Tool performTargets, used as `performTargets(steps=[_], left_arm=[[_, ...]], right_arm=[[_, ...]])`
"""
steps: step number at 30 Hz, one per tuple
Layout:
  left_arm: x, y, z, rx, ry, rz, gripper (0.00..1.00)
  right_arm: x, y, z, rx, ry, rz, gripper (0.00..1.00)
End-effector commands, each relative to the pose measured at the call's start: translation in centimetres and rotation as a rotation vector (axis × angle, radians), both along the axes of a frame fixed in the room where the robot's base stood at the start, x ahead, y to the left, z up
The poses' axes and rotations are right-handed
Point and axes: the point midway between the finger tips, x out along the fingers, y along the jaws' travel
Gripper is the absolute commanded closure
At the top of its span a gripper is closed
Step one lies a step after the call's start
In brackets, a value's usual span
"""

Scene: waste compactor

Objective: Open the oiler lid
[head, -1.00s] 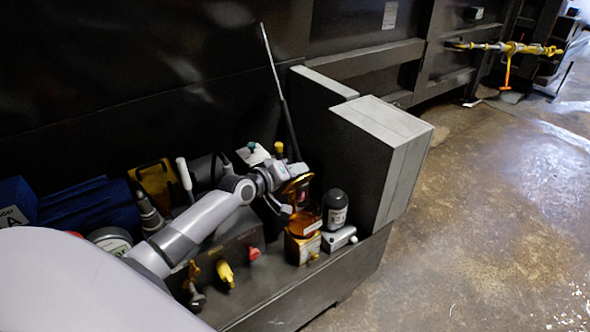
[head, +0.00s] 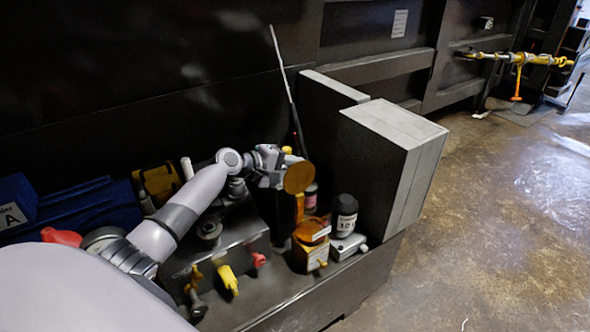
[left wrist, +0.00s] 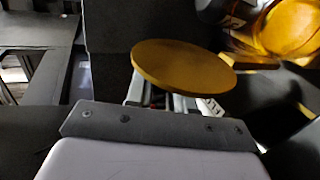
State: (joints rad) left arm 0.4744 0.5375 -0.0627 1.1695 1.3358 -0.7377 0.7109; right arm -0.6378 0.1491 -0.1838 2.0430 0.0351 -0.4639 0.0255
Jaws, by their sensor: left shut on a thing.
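The oiler (head: 311,231) is an amber round reservoir with a white label on a yellowish block, near the grey cabinet. In the left wrist view the round amber oiler (left wrist: 288,28) is at the upper right, partly cut off by the frame. The lid (left wrist: 183,66) also shows in the left wrist view and hides most of the fingertips. My right gripper is in neither view.
A tall grey cabinet (head: 386,165) bounds the right side. Yellow (head: 228,280) and red (head: 258,259) knobs sit at the front left. A dark wall rises behind.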

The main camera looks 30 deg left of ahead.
Motion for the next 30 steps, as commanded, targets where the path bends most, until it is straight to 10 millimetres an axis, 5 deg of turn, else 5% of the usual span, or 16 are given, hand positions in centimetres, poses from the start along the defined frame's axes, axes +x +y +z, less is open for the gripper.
performTargets(steps=[12, 13, 15, 30], left_arm=[[0.1, 0.1, 0.1, -0.006, 0.0, 0.001, 1.0], [0.1, 0.1, 0.1, -0.006, 0.0, 0.001, 0.74], [0.1, 0.1, 0.1, -0.006, 0.0, 0.001, 0.56], [-1.4, 0.7, 0.7, -0.005, 0.003, 0.0, 0.56]], right_arm=[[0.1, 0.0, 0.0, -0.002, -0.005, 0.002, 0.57], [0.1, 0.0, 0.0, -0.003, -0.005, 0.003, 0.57], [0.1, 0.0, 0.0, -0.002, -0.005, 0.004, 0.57], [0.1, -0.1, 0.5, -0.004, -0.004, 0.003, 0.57]])
